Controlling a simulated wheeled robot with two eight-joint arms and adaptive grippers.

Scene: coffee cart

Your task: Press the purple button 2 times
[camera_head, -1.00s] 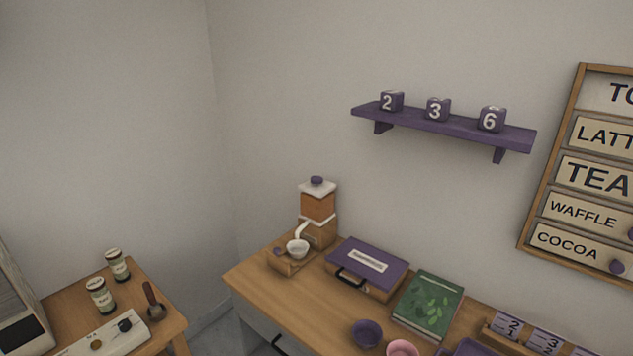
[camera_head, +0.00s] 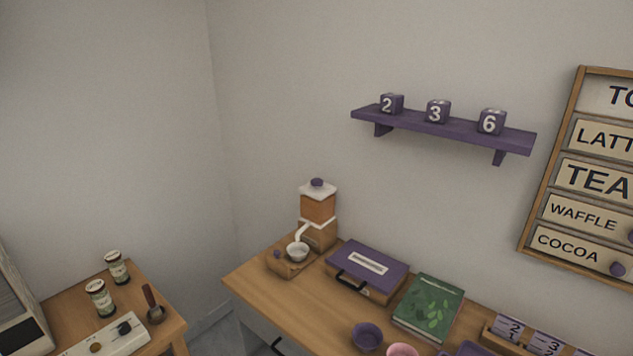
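No gripper of mine shows in the view. Several purple round parts are visible, and I cannot tell for sure which is the purple button. A small purple knob (camera_head: 277,254) sits on the wooden base at the left of the coffee grinder (camera_head: 318,208). Another purple knob (camera_head: 317,183) tops the grinder. A purple round piece (camera_head: 618,269) is at the COCOA row of the menu board (camera_head: 523,246). A white panel (camera_head: 72,350) at the lower left carries a dark knob (camera_head: 125,327) and a brass one; the frame's bottom edge cuts it off.
A purple case (camera_head: 385,257), a green book (camera_head: 428,306) and a purple bowl (camera_head: 367,336) are on the wooden counter (camera_head: 285,304). Jars (camera_head: 101,298) stand on the left table. A gap separates table and counter. A purple shelf (camera_head: 450,126) holds number cubes.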

